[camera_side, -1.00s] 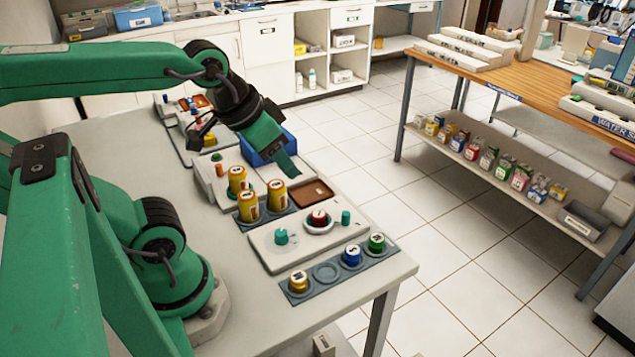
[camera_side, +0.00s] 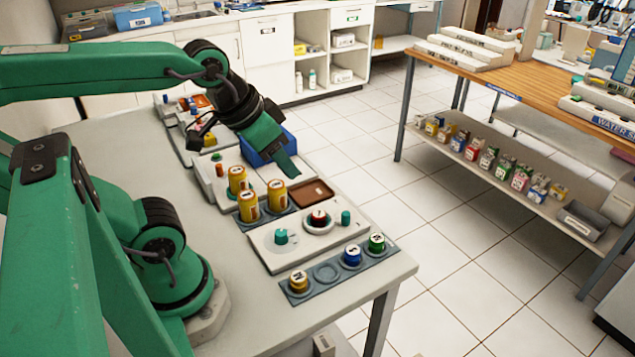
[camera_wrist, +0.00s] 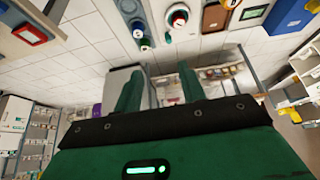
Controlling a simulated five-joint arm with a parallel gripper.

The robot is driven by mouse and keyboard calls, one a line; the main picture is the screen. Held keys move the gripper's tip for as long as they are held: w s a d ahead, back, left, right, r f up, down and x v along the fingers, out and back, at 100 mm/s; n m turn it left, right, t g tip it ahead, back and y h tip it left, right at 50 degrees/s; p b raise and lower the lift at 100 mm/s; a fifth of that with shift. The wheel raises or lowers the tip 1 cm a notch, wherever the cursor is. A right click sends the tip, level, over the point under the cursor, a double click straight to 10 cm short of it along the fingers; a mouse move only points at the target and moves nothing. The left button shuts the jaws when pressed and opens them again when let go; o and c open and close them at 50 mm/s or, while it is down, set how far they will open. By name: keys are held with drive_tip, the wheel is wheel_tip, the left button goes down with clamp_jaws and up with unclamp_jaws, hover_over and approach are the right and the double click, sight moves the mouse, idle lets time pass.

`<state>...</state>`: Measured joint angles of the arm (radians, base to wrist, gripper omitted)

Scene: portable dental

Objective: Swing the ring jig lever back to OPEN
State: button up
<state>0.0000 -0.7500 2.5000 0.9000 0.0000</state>
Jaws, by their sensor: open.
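The ring jig is a pale panel (camera_side: 268,251) near the front of the bench. On it a red-topped round piece (camera_side: 319,217) sits inside a white ring, with a teal knob (camera_side: 346,217) at the right and another teal knob (camera_side: 281,236) at the left. I cannot read any OPEN mark. In the wrist view the red piece (camera_wrist: 179,18) and a teal knob (camera_wrist: 168,38) show at the top. My gripper (camera_side: 285,166) hangs behind the jig, over the area by the blue bin, apart from the jig. In the wrist view its fingers (camera_wrist: 160,88) are apart and empty.
Yellow jars (camera_side: 248,207) stand behind the jig, beside a brown tray (camera_side: 313,193). A blue bin (camera_side: 262,152) is near my gripper.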

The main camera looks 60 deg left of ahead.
idle(0.3)
drive_tip(key=n+g, duration=0.2)
drive_tip(key=g, duration=0.3)
hover_over(347, 213)
drive_tip(key=f, duration=1.2)
drive_tip(key=shift+s+f, duration=0.3)
drive_tip(key=shift+f, duration=0.05)
drive_tip(key=shift+w+f+g, duration=0.3)
drive_tip(key=shift+f, duration=0.25)
drive_tip(key=shift+f, duration=0.15)
drive_tip(key=shift+f, duration=3.75)
clamp_jaws()
